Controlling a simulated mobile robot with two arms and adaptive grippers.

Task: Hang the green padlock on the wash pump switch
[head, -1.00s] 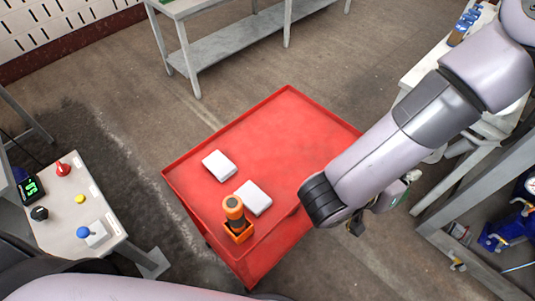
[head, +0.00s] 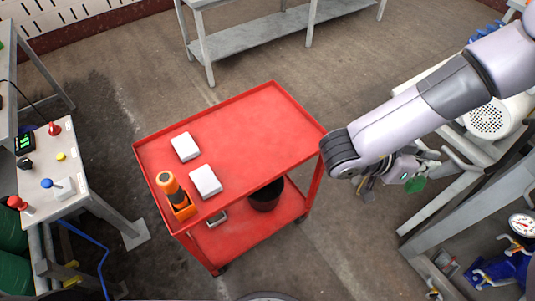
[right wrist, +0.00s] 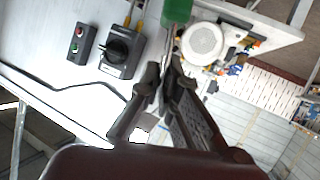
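A green padlock (head: 414,184) shows just beyond my right gripper (head: 428,163) in the head view, partly hidden by the gripper. In the right wrist view its green body (right wrist: 178,10) is at the top edge, with a thin shackle running down to the fingertips (right wrist: 167,70). My right gripper looks shut on that shackle. A dark box with a black rotary knob (right wrist: 120,52) is on the pale panel in the right wrist view, left of the fingers and apart from them. I cannot read any label on it. My left gripper is not in view.
A red cart (head: 255,135) with two white boxes and an orange-and-black tool stands in the middle. A small box with red and green buttons (right wrist: 82,43) sits beside the knob box. A control table (head: 62,170) is at the left, a pump (head: 490,118) at the right.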

